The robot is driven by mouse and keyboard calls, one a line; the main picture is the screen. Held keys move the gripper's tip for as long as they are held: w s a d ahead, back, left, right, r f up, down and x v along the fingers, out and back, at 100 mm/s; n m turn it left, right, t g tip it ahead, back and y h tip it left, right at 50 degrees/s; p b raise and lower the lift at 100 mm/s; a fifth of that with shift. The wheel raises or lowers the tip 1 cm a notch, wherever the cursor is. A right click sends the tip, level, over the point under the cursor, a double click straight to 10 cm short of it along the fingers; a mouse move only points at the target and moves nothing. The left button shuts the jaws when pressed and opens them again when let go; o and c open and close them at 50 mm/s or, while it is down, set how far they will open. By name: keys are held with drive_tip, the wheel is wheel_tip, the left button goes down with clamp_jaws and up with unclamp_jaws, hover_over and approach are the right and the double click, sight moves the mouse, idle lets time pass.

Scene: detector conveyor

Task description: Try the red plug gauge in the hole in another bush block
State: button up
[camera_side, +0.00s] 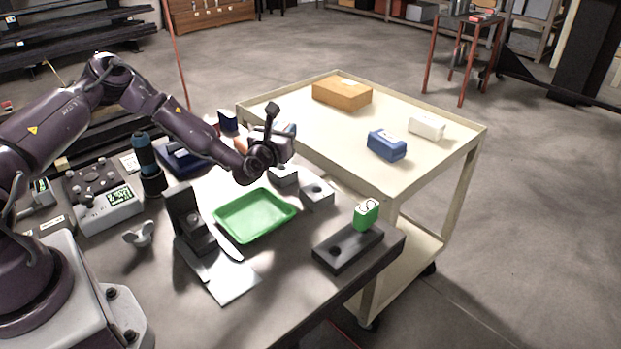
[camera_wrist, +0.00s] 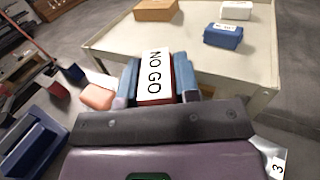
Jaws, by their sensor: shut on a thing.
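My gripper (camera_side: 283,143) is raised over the far side of the bench and shut on the red plug gauge. In the wrist view, the gauge (camera_wrist: 155,75) shows its white "NO GO" label between the two blue fingers; its lower end is hidden. Two grey bush blocks with holes stand on the bench below and near my gripper: one block (camera_side: 284,176) almost under it, and another block (camera_side: 317,194) closer to the front right. A block corner marked "3" (camera_wrist: 277,163) shows at the lower right of the wrist view. Gauge and blocks appear apart.
A dark holder (camera_side: 335,257) with an empty hole carries a green gauge (camera_side: 366,214). A green tray (camera_side: 228,231) lies empty mid-bench. A dark stand (camera_side: 184,212) is left of it. A cream cart (camera_side: 425,160) adjoins the bench, bearing brown, blue and white boxes.

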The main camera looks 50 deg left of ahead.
drive_tip(key=d+r, duration=0.2)
drive_tip(key=d, duration=0.9)
drive_tip(key=shift+w+d+m+h, duration=0.25)
drive_tip(key=shift+w+m+h, duration=0.05)
drive_tip(key=shift+h, duration=0.1)
hover_over(317, 195)
drive_tip(key=a+x, duration=0.1)
drive_tip(key=x, duration=0.1)
drive_tip(key=shift+w+d+f, duration=0.1)
drive_tip(key=shift+f, duration=2.25)
drive_tip(key=shift+f, duration=1.4)
drive_tip(key=shift+r, duration=1.6)
drive_tip(key=shift+f, duration=1.65)
